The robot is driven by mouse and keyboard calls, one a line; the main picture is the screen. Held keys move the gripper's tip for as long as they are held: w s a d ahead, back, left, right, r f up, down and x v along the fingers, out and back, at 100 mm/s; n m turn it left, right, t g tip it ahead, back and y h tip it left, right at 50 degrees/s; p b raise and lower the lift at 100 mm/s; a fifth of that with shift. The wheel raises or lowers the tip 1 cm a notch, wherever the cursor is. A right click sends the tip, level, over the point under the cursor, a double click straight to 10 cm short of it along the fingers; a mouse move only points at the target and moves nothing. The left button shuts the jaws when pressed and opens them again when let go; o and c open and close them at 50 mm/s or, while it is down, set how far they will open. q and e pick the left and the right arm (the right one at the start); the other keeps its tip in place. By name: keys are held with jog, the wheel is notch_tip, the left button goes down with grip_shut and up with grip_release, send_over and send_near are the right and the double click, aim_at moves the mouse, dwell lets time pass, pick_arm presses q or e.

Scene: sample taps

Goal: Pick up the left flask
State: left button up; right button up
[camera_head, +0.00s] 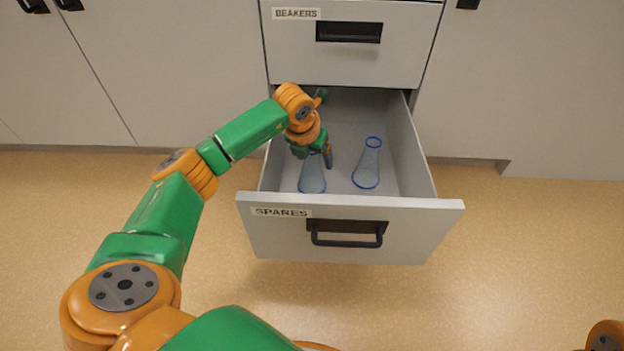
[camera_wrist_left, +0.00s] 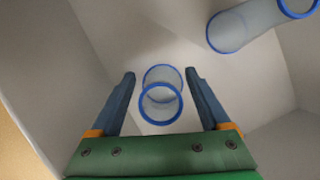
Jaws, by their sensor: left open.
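Two clear flasks with blue rims stand in the open drawer labelled SPARES. The left flask (camera_head: 312,178) is partly hidden under my left gripper (camera_head: 322,157) in the head view. In the left wrist view the left flask (camera_wrist_left: 161,96) shows from above, its rim between the two open fingers of my left gripper (camera_wrist_left: 165,85), with a gap on each side. The right flask (camera_head: 367,165) stands apart to the right; it also shows at the upper right of the left wrist view (camera_wrist_left: 245,25). My right gripper is not in view.
The SPARES drawer (camera_head: 280,238) is pulled out, with its walls close around the flasks and a dark handle on its front. The BEAKERS drawer (camera_head: 400,45) above it is shut. Grey cabinet doors (camera_head: 180,60) flank the drawers. The floor (camera_head: 520,250) in front is clear.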

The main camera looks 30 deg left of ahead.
pick_arm(q)
jog(key=shift+c, duration=0.2)
grip_shut()
